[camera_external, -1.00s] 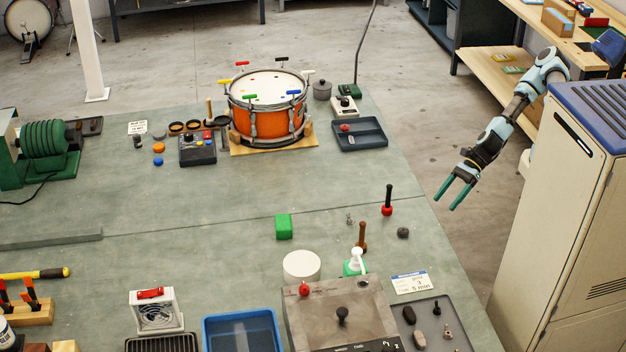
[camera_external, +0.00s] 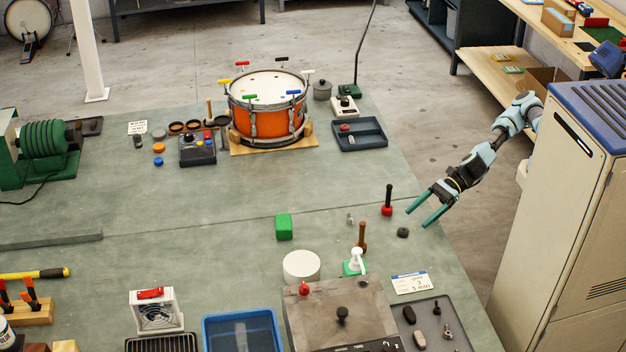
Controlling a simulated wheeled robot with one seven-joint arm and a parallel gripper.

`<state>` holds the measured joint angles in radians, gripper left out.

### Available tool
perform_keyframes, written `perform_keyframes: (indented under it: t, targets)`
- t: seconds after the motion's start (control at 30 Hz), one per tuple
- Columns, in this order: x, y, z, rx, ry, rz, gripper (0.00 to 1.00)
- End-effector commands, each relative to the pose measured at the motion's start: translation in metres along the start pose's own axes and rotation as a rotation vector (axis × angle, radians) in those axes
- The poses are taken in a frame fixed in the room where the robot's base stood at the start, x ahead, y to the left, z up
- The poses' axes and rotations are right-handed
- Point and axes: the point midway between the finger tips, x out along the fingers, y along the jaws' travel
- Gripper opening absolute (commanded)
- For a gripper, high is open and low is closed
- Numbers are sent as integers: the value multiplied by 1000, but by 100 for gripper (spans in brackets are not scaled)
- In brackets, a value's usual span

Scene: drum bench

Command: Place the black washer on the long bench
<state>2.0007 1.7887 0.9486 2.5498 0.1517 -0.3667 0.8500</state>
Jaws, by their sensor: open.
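A small dark, round piece (camera_external: 403,232), which looks like the black washer, lies on the green-grey bench top (camera_external: 340,190) near its right edge. Its hole is too small to make out clearly. My gripper (camera_external: 416,219) is open and empty, with two green fingers pointing down and left. In the picture its fingertips are just above and right of the dark piece, apart from it; their height over the bench is hard to tell.
A black-handled tool with a red ball base (camera_external: 387,203) stands left of my fingers. A brown-handled tool (camera_external: 361,238), a green block (camera_external: 284,227) and a label card (camera_external: 411,283) are nearby. An orange drum (camera_external: 268,120) stands farther back. The bench's middle is mostly clear.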

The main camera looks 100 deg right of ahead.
Motion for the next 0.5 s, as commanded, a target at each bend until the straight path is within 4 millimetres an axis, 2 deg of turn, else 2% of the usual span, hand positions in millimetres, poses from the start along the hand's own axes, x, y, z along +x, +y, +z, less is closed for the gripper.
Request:
perform_keyframes:
  t: [0.17, 0.5]
  targets:
    - [10, 1, 3, 2, 0, 1, 79]
    - [51, 5, 5, 1, 0, 2, 79]
